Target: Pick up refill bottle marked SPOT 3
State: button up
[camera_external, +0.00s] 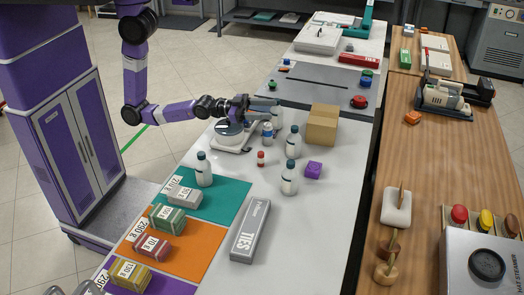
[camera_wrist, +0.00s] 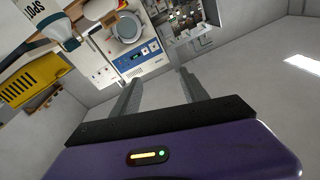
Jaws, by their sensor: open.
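Several white bottles with dark caps stand on the white table; their labels are too small to read in the external view. One is near my gripper (camera_external: 264,106), at the bottle (camera_external: 277,119); others are the front bottle (camera_external: 290,179), the bottle behind it (camera_external: 294,143) and the bottle by the teal mat (camera_external: 204,170). In the wrist view, a white bottle (camera_wrist: 40,22) at the upper left carries a label starting "SPO"; its number is not readable. My gripper (camera_wrist: 160,82) is open, with nothing between its fingers.
A round-topped scale (camera_external: 230,133) stands below my forearm. The long TIES box (camera_external: 250,232) lies in front. A yellow object (camera_wrist: 30,85) shows in the wrist view.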

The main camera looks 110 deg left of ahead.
aim_at(294, 141)
jog(key=w+a+f+n+g+p, duration=0.3)
jog(key=w+a+f+g+p, duration=0.1)
jog(key=w+f, duration=0.7)
jog(key=shift+w+a+g+p, duration=0.4)
jog(key=shift+w+a+g, duration=0.3)
jog(key=shift+a+g, duration=0.3)
jog(key=shift+d, duration=0.1)
grip_shut()
dwell(0.5)
